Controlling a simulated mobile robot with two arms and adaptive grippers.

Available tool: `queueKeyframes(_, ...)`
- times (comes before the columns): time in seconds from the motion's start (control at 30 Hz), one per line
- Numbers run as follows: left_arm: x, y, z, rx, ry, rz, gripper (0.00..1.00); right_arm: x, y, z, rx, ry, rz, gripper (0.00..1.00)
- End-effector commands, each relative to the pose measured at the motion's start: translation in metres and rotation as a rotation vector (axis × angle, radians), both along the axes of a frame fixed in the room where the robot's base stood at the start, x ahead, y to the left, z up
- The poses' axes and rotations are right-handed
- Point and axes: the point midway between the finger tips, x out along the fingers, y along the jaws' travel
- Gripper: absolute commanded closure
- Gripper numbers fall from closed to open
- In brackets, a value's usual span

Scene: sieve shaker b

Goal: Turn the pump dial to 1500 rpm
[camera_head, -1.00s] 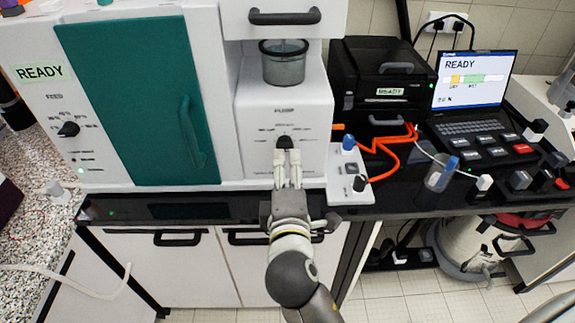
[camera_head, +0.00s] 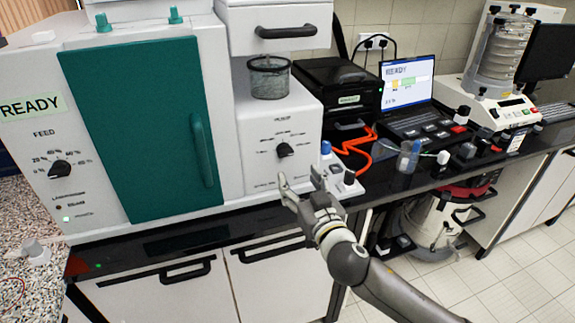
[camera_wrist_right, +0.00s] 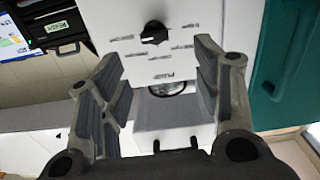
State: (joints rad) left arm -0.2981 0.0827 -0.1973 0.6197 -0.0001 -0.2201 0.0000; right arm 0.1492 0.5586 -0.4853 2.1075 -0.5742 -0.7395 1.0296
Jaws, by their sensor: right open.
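The pump dial (camera_head: 285,150) is a black knob on the white front panel of the pump unit, below a grey cup. Small labels ring it, but they are too blurred to read, so I cannot tell its setting. My right gripper (camera_head: 299,181) is open and empty, below and in front of the dial, apart from it. In the right wrist view the dial (camera_wrist_right: 153,33) shows beyond the open fingers (camera_wrist_right: 160,65), with the panel labels upside down. My left gripper is not in view.
A white unit with a teal door (camera_head: 140,125) and a feed knob (camera_head: 60,170) stands at the left. The grey cup (camera_head: 269,77) sits above the dial. Orange cables (camera_head: 355,145), a small switch box and a laptop (camera_head: 407,82) are to the right.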

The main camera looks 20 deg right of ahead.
Motion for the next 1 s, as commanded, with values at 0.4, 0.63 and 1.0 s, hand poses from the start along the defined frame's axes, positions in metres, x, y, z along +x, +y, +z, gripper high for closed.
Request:
queueKeyframes(0.4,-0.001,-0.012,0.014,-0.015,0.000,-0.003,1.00,0.045,-0.001,0.004,0.026,0.000,-0.001,0.41)
queueKeyframes(0.63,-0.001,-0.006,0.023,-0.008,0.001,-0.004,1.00,0.083,0.000,0.003,0.026,0.001,0.000,0.41)
queueKeyframes(1.0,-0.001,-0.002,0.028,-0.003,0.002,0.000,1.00,0.109,0.001,0.001,0.026,0.001,0.000,0.41)
